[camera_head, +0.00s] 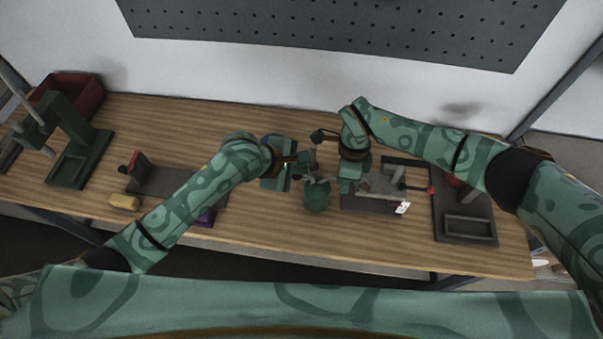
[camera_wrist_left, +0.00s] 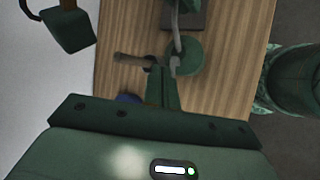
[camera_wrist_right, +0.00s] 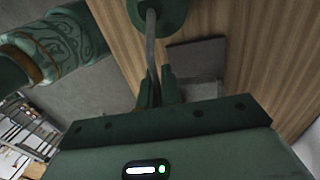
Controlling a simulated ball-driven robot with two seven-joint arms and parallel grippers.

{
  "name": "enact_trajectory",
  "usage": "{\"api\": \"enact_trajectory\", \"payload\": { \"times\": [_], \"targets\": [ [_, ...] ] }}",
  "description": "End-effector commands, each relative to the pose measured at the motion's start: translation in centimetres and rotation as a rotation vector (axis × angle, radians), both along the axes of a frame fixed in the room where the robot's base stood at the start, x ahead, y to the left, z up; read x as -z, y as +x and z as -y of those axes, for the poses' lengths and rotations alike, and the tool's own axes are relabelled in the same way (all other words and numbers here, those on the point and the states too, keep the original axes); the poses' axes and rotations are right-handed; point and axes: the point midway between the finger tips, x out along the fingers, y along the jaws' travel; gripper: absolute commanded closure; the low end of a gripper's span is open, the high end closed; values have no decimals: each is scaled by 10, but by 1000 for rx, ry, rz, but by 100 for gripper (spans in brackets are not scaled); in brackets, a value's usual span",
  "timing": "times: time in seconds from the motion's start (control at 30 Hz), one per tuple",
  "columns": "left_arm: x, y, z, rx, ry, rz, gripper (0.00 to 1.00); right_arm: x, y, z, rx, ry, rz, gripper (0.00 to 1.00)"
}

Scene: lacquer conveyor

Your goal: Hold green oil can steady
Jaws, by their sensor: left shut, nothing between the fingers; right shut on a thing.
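The green oil can (camera_head: 317,197) is a round green body with a grey curved part near the front middle of the wooden bench. It also shows in the left wrist view (camera_wrist_left: 187,57) and at the top of the right wrist view (camera_wrist_right: 176,12). My right gripper (camera_head: 335,181) is shut on the can's grey curved part (camera_wrist_right: 151,48), its fingers (camera_wrist_right: 157,86) on either side of it. My left gripper (camera_head: 299,176) is shut and empty; its fingertips (camera_wrist_left: 162,78) are close beside the can. I cannot tell whether they touch it.
A dark slab (camera_head: 378,203) lies right of the can, with a stand on a dark base (camera_head: 450,210) beyond. A green press (camera_head: 70,165) and red bin (camera_head: 83,95) stand at the left. A yellow block (camera_head: 125,202) lies near the front edge. The bench's back middle is clear.

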Motion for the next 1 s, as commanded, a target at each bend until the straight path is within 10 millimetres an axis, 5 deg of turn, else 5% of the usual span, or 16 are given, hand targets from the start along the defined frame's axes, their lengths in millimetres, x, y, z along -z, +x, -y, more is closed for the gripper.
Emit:
{"api": "enact_trajectory", "payload": {
  "times": [0.63, 1.0],
  "targets": [
    [-45, 0, 6, 1, -1, 3, 100, 0, 0, 0, 0, 0, 0, 100],
    [-50, 0, 7, 1, 0, 1, 100, 0, 0, 0, 0, 0, 0, 100]
  ]
}}
